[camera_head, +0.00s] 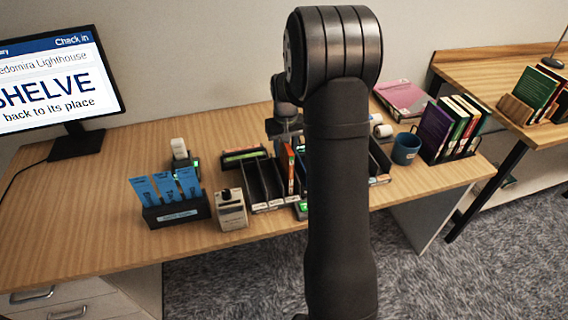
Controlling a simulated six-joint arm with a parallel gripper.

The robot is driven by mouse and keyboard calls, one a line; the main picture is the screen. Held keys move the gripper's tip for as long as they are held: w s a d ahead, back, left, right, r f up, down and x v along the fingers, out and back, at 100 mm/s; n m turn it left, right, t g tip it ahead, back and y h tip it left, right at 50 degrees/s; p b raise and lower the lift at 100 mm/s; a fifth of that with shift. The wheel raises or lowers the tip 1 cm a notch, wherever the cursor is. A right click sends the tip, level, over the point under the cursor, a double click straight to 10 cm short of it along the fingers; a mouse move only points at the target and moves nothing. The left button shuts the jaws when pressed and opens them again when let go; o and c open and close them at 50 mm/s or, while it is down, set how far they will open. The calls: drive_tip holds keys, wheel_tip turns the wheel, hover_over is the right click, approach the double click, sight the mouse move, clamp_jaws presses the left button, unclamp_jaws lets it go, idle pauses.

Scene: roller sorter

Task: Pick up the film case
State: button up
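No item can be told for sure as the film case. A thin upright item with an orange-red spine (290,170) stands in or beside the black slotted rack (262,182), just left of my arm. A dark flat case with red and green marks (244,155) lies behind the rack. My gripper (287,134) shows only in part above the desk, behind the rack and near these items. My own arm covers much of it, and its fingertips are not clear, so I cannot tell whether it holds anything.
A screen (58,85) reading "SHELVE back to its place" stands left. On the desk are a black box of blue cards (177,212), a beige device (231,209), a blue mug (405,149) and a book rack (452,128). The desk's front left is clear.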

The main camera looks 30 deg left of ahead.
drive_tip(key=shift+f, duration=0.1)
clamp_jaws()
idle(0.4)
